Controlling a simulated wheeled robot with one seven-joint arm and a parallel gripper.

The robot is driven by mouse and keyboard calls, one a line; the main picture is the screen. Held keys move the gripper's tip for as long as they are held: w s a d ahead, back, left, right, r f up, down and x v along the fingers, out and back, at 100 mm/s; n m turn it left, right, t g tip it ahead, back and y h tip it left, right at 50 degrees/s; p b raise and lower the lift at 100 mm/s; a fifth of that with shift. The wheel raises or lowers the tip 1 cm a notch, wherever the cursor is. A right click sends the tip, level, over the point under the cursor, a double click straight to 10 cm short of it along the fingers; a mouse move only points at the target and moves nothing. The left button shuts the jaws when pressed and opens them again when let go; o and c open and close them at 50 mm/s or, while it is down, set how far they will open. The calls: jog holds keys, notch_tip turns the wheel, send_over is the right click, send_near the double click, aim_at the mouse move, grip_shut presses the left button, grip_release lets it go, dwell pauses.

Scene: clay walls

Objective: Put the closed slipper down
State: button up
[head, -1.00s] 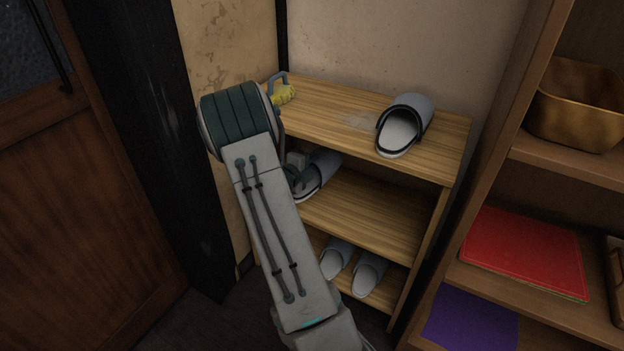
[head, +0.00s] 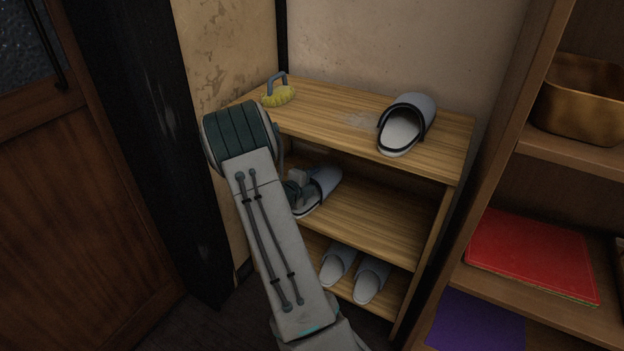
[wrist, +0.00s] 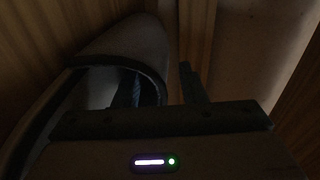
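The closed slipper (head: 322,187), grey-blue with a dark rim, is at the left of the middle shelf (head: 375,222) in the head view. It appears to rest on the board, though my gripper hides part of it. My gripper (head: 300,186) is at its near left side, mostly behind my arm. In the dark wrist view the slipper (wrist: 125,42) is at upper left. One finger of my gripper (wrist: 160,90) is inside its opening, the other outside its side wall. The fingers stand apart, with a gap beside the wall. A matching slipper (head: 408,120) sits on the top board.
A yellow brush (head: 279,94) with a blue-grey handle is at the top board's back left. Two pale slippers (head: 355,270) stand on the bottom shelf. The middle shelf is clear to the right. A bookcase with a red folder (head: 530,255) and brass bin (head: 580,100) is at right.

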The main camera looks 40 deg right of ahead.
jog(key=shift+a+r, duration=0.2)
jog(key=p+v, duration=0.3)
jog(key=v, duration=0.8)
jog(key=shift+a, duration=0.15)
jog(key=w+a+r+n+t+y, duration=0.2)
jog(key=a+n+y, duration=0.2)
jog(key=a, duration=0.1)
jog(key=w+a+r+n+t+y, duration=0.1)
jog(key=w+a+r+n+y, duration=0.1)
jog(key=a+n+y, duration=0.25)
jog(key=s+a+r+n+y, duration=0.2)
jog(key=a+n, duration=0.2)
jog(key=a, duration=0.1)
jog(key=s+a+r+n+y, duration=0.2)
jog(key=a+n+y, duration=0.1)
jog(key=a+n, duration=0.25)
jog(key=s+a+r+n+g, duration=0.1)
jog(key=s+n+g, duration=0.1)
jog(key=s+n, duration=0.2)
jog(key=s+a+r+n+g, duration=0.1)
jog(key=s+n, duration=0.4)
jog(key=s, duration=0.6)
jog(key=s+a+r+n+g, duration=0.2)
jog(key=s+r+n+g, duration=0.1)
jog(key=s, duration=0.5)
jog(key=shift+n+g+y, duration=0.45)
jog(key=shift+n+g, duration=0.05)
jog(key=shift+n, duration=0.5)
